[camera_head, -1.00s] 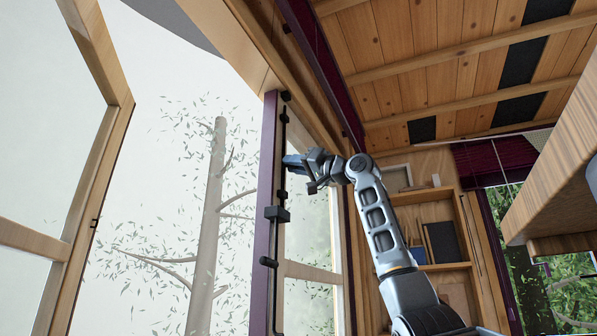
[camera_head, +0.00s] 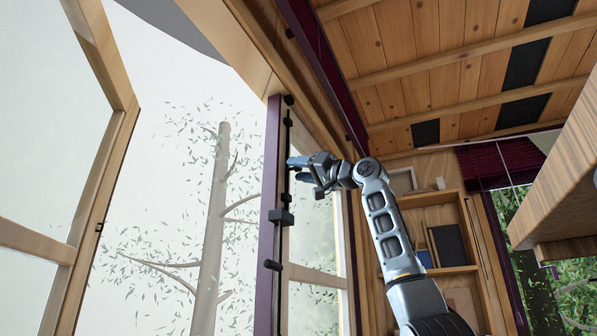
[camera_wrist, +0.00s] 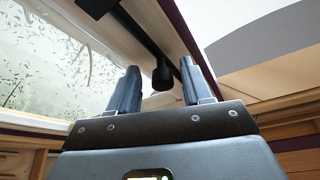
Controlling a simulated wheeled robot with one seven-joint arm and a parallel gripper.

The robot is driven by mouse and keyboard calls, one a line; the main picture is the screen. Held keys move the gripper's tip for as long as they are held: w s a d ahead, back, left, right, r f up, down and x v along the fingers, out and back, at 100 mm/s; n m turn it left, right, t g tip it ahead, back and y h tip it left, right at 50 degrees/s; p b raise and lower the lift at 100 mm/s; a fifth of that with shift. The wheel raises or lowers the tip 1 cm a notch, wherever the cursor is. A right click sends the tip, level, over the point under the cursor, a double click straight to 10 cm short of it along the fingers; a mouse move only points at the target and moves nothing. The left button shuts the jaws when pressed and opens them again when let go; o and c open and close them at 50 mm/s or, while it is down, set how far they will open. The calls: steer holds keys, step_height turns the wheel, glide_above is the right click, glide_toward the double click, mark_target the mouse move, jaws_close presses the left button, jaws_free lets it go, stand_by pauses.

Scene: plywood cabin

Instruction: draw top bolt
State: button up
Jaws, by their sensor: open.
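The top bolt is a thin black rod (camera_head: 287,135) running up the purple edge of the door leaf (camera_head: 270,170). In the wrist view a black knob (camera_wrist: 162,76) on a dark bar shows between my two fingers. My gripper (camera_head: 297,167) is beside the rod, above a black box-shaped fitting (camera_head: 281,217). In the wrist view my gripper (camera_wrist: 160,84) is open, with a finger on each side of the knob and gaps on both sides. I cannot tell how deep the knob sits between the fingers. In the head view my fingers hide part of the rod.
Another black knob (camera_head: 272,265) is lower on the door edge. A second glazed door leaf (camera_head: 110,170) stands at the left, with an open gap between. A shelf unit (camera_head: 440,235) is behind my arm. A wooden board (camera_head: 560,170) juts in at the right.

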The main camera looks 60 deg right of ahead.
steer(key=b+v, duration=0.2)
steer(key=v, duration=0.5)
steer(key=shift+f, duration=0.1)
stand_by(0.5)
